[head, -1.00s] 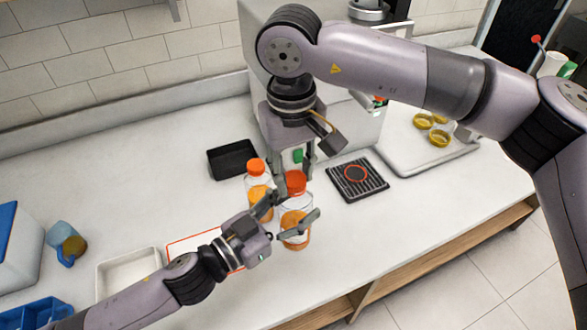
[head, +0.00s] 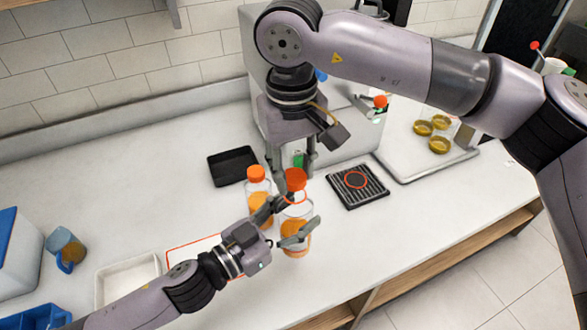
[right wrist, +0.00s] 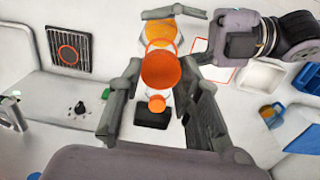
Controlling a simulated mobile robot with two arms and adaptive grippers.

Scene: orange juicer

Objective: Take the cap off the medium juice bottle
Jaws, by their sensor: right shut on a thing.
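The juice bottle (head: 295,243), clear with orange juice, stands upright on the counter between the fingers of my left gripper (head: 283,220), which look closed around its upper body. My right gripper (head: 293,172) points down from above and is shut on the orange-red cap (head: 296,180). The cap appears raised just above the bottle's neck, where an orange ring shows.
A black tray (head: 232,178) lies behind the bottles. A white tray (head: 103,289) and a mug (head: 62,263) are at left.

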